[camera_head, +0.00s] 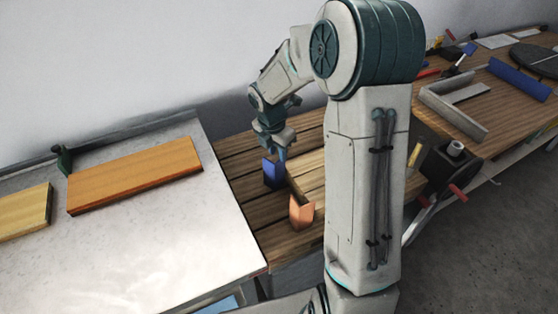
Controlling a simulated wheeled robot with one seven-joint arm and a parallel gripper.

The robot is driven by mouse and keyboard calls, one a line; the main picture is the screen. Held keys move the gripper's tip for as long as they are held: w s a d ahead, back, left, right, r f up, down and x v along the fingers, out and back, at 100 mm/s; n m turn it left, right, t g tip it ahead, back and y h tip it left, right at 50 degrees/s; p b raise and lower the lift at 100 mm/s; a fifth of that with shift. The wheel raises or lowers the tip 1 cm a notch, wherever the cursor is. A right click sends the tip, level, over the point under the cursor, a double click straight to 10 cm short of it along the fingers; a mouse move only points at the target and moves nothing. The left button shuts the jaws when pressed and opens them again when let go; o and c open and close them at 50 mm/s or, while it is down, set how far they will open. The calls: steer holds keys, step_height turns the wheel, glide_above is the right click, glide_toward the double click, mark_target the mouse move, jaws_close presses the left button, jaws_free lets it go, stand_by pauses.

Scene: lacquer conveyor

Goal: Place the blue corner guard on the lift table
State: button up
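The blue corner guard (273,173) stands on edge at the far left corner of a pale wooden board (312,172). My gripper (282,155) points down directly above and slightly right of it. The fingertips are small and dark here, and I cannot tell whether they touch the guard or are open or shut. A slatted brown wooden top (243,160), which may be the lift table, lies under the board. My arm hides part of the board and the top's right side.
An orange corner guard (301,212) is at the board's near corner. At left, a pale flat surface (150,240) carries an orange-brown plank (135,175) and a yellowish plank (22,212). A workbench at right holds a grey frame (455,110) and a blue bar (519,78).

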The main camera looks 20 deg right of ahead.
steer(key=shift+s+a+r, duration=0.1)
steer(key=shift+r, duration=0.85)
steer(key=s+r+m+t, duration=0.1)
steer(key=s+r+m, duration=0.4)
steer(key=s+m, duration=0.6)
steer(key=s+r+m+t+y, duration=0.1)
steer(key=s+r+m, duration=0.5)
steer(key=s+m, duration=0.6)
steer(key=shift+s+a+r+m, duration=0.2)
steer(key=shift+a+m, duration=0.2)
steer(key=shift+m, duration=0.6)
